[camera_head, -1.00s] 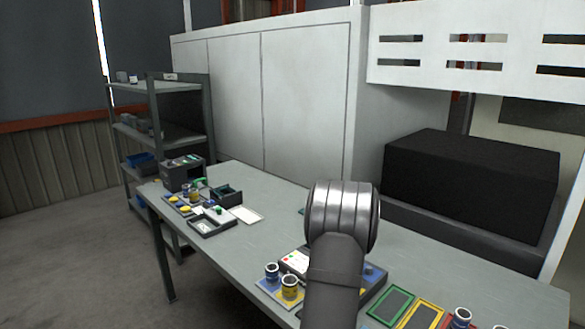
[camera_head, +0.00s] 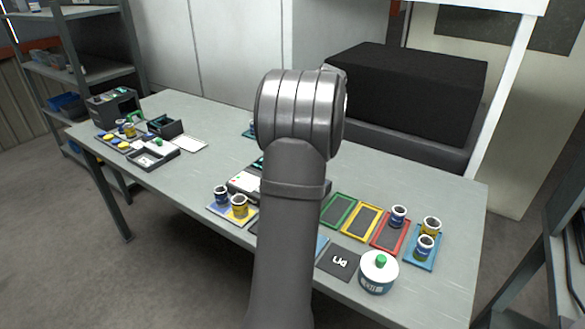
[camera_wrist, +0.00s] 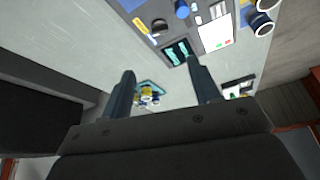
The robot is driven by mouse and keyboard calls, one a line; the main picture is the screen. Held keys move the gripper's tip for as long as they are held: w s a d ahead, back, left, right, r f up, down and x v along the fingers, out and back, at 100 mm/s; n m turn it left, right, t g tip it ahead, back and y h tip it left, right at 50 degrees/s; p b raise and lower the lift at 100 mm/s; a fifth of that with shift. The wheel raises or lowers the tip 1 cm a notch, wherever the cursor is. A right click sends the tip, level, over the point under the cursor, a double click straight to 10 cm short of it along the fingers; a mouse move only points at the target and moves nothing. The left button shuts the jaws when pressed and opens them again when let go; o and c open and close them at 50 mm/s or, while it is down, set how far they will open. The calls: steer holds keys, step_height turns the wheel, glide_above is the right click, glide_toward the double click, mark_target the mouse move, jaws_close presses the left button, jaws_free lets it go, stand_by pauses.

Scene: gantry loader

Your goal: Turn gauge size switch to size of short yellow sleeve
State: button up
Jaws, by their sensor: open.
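The gauge (camera_head: 243,183) stands mid-table, mostly hidden behind my arm in the head view. In the wrist view its grey panel (camera_wrist: 207,39) is at the top, with a dark screen (camera_wrist: 177,52), a black knob (camera_wrist: 158,26), a blue knob (camera_wrist: 182,9) and a white button plate (camera_wrist: 218,30). I cannot read any size marks. A yellow sleeve (camera_head: 239,207) stands beside a blue sleeve (camera_head: 221,195) left of the gauge. Another yellow sleeve (camera_head: 431,226) is at the right; I cannot tell which is short. My gripper (camera_wrist: 160,69) is open and empty, apart from the panel.
Green (camera_head: 339,211), yellow (camera_head: 360,221) and red (camera_head: 389,233) frames lie right of my arm, with a blue tray (camera_head: 421,246) beyond. A white round pot (camera_head: 379,272) stands near the front edge. A small tray (camera_wrist: 151,87) with sleeves shows between my fingers. Boxes and trays crowd the far left.

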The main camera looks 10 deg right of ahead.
steer(key=x, duration=1.6)
steer(key=c, duration=1)
